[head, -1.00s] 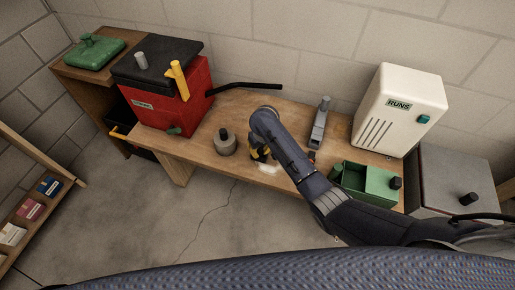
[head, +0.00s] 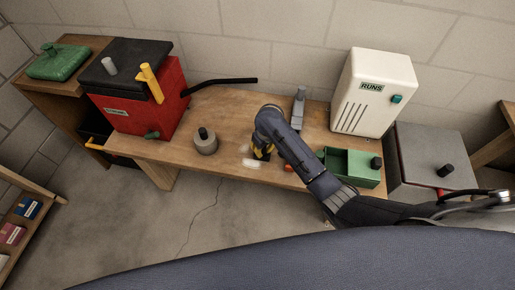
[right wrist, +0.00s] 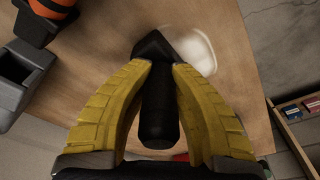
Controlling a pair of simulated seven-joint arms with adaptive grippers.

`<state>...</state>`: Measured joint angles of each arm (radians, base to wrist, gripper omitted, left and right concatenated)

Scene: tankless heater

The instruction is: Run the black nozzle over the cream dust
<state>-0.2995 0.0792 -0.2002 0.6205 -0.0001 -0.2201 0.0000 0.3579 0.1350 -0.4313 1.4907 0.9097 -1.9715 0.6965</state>
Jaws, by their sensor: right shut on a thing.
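My right gripper (head: 262,153) is low over the wooden bench. In the right wrist view its yellow fingers (right wrist: 158,72) are shut on the black nozzle (right wrist: 157,112), whose wedge-shaped head points away from the gripper. The cream dust (right wrist: 198,48) lies on the bench just right of the nozzle's head there, and the head overlaps its near edge in the picture. I cannot tell whether they touch. In the head view the cream dust (head: 251,164) shows as a pale patch just left of and below the gripper. My left gripper is not in view.
The bench (head: 222,112) also holds a red box (head: 135,112), a grey-brown weight (head: 205,144), a grey stand (head: 298,112), a green tray (head: 345,178) and a white heater (head: 375,95) labelled RUNS. A black pipe (head: 222,81) juts from the red box.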

